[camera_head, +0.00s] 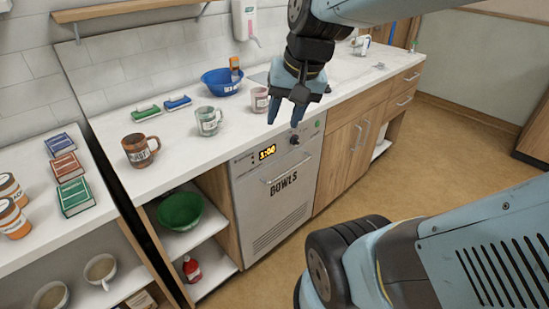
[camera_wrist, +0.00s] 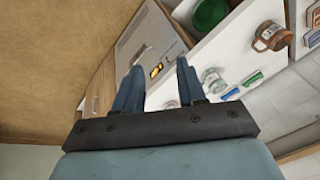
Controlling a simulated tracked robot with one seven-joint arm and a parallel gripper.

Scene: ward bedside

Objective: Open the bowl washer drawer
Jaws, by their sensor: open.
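The bowl washer (camera_head: 272,196) is a grey front under the counter, marked BOWLS, with a lit display, a dark knob and a bar handle (camera_head: 289,173) near its top. Its front sits flush and looks shut. My gripper (camera_head: 282,120) is open and empty, pointing down above the counter edge, up and in front of the washer's top. In the wrist view the gripper (camera_wrist: 158,80) shows two blue fingers apart with nothing between them. The washer front (camera_wrist: 143,40) shows beyond the fingertips with its lit display. The gripper is not touching the handle.
On the counter (camera_head: 176,177) stand a brown mug (camera_head: 141,150), a green-grey mug (camera_head: 208,121), a pink mug (camera_head: 260,100) and a blue bowl (camera_head: 221,81). A green bowl (camera_head: 180,211) sits on the open shelf left of the washer. The floor in front is clear.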

